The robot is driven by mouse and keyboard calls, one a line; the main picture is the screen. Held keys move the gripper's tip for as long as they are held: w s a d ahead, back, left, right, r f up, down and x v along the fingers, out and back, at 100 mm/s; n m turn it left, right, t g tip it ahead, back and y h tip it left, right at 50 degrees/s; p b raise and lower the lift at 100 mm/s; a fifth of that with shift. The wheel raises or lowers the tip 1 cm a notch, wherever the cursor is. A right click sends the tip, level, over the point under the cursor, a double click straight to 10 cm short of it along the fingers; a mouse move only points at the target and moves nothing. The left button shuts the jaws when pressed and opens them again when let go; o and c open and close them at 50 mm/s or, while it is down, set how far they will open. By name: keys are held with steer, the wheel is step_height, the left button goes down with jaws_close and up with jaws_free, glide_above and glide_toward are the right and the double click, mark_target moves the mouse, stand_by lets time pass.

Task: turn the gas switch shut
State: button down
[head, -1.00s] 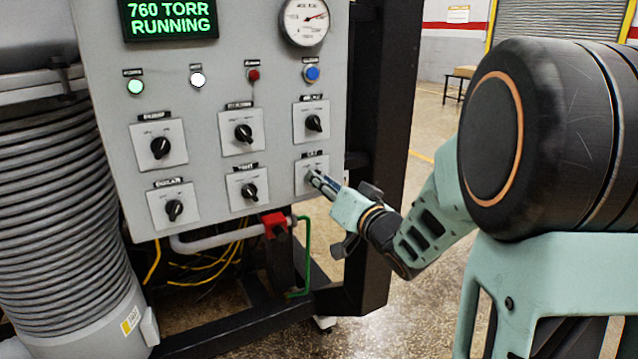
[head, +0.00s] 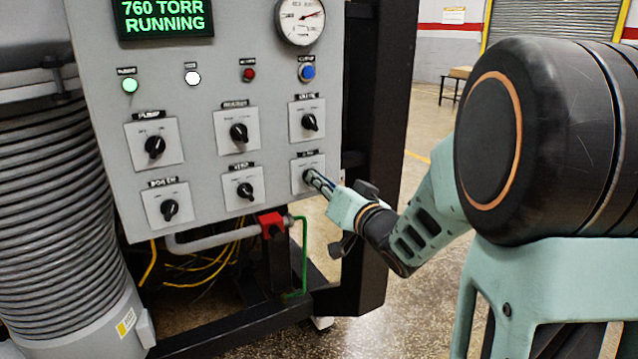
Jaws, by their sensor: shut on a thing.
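The gas switch (head: 308,175) is a black rotary knob on a light square plate at the lower right of the grey control panel. Its label is too blurred to read well. My gripper (head: 313,178) reaches in from the right, and its fingertips are shut on this knob. The fingers hide part of the knob, so its exact pointing angle is hard to tell.
Several similar black knobs fill two rows of the panel (head: 205,85), with the nearest, a lower middle knob (head: 244,190), left of my gripper. A green display (head: 164,17) reads 760 TORR RUNNING. A red valve (head: 271,223) and green pipe (head: 304,250) are below.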

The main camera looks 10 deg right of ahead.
steer(key=n+b, duration=0.9)
steer(key=n, duration=0.2)
steer(key=shift+a, duration=0.2)
steer(key=shift+n, duration=0.3)
steer(key=c, duration=2.1)
jaws_free()
steer(key=shift+r, duration=0.1)
